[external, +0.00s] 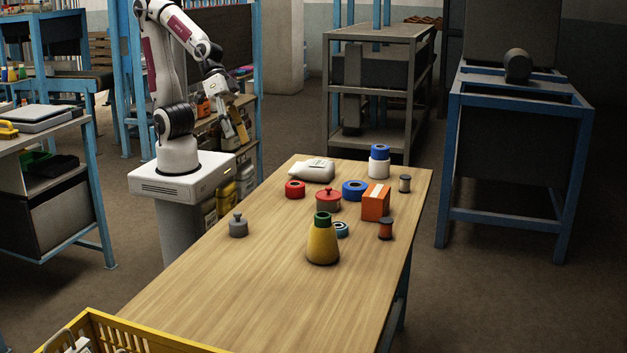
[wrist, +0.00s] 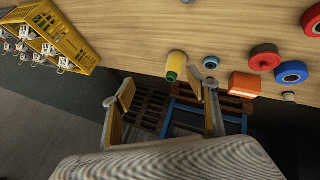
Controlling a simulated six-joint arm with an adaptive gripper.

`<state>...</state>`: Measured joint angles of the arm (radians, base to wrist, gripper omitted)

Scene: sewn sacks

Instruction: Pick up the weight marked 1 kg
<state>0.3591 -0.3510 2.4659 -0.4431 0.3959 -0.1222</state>
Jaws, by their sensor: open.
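A small grey weight with a knob (external: 238,227) stands upright on the left part of the wooden table in the external view. A second weight with a grey body and red top (external: 328,201) stands near the middle, and its red top also shows in the wrist view (wrist: 263,57). I cannot read a 1 kg mark on either weight. My gripper (external: 236,130) is raised beyond the table's left side, apart from both weights. In the wrist view my gripper (wrist: 160,92) is open and empty, with its two fingers well apart.
A yellow bottle with green cap (external: 322,244), orange box (external: 375,203), red roll (external: 295,189), blue roll (external: 354,189), spools and a white sack (external: 312,171) crowd the table's far half. A yellow crate (external: 130,335) is at the near end. The near-middle tabletop is clear.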

